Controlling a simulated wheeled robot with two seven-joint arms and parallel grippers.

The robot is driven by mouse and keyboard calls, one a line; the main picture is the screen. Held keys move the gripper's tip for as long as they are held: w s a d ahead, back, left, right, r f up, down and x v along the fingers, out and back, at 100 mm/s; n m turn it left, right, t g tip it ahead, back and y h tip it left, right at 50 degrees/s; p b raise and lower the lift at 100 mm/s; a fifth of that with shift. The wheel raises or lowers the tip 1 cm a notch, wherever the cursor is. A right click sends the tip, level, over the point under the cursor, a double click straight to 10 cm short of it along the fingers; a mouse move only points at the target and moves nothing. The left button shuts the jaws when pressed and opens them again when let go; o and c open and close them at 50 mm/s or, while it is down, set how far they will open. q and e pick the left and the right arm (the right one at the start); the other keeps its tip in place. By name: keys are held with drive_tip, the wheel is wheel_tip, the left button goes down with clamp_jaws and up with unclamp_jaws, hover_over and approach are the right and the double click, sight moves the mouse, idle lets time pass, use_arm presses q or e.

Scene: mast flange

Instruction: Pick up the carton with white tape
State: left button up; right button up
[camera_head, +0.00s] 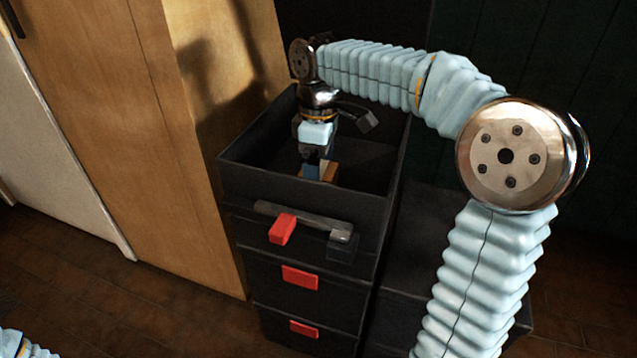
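A small brown carton (330,172) with a pale strip, probably the white tape, is low inside the open black drawer or bin (262,180). My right arm comes in from the right and bends down into the bin. My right gripper (312,160) points down right at the carton and covers part of it. Whether its fingers are closed on the carton cannot be made out. Only a piece of my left arm shows in the bottom left corner; its gripper is out of view.
Below the bin are drawers with red handles (300,277). A grey bar (305,221) with a red handle (283,228) crosses the front. A wooden cabinet (125,120) stands close on the left. A lower black surface (425,240) lies right of the bin.

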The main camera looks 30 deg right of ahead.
sight(321, 170)
drive_tip(key=f, duration=0.3)
drive_tip(key=shift+s+d+f+b, duration=0.2)
drive_tip(key=shift+f+b, duration=0.15)
drive_tip(key=shift+f, duration=0.05)
drive_tip(key=shift+c, duration=0.2)
drive_tip(key=c, duration=1.2)
drive_tip(key=shift+r, duration=0.15)
drive_tip(key=shift+c, duration=0.5)
